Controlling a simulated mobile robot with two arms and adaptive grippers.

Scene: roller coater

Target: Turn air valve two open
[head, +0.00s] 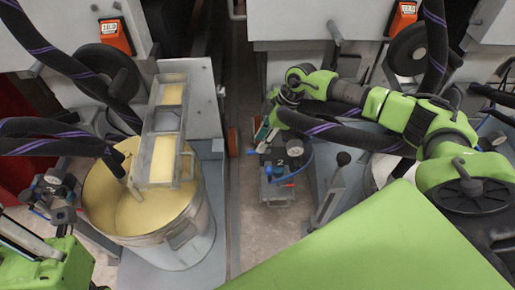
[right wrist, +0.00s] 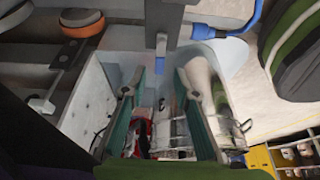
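Air valve two is the small assembly marked "2" (head: 294,151), standing on the floor between the two machines in the head view. It has blue fittings and a blue hose (head: 293,176). My right gripper (head: 267,134) is just above and left of the mark, pointing down. In the right wrist view its two teal fingers (right wrist: 160,78) are apart. A grey upright part with a blue tip (right wrist: 161,70) shows between the fingertips; I cannot tell whether they touch it. The valve's handle is not clearly visible.
A steel pot of cream-coloured liquid (head: 207,222) stands at left under a metal trough (head: 158,140). A black-knobbed lever (head: 335,178) rises right of the valve. Dark hoses run near my right arm. Bare floor (head: 262,228) lies in front of the valve.

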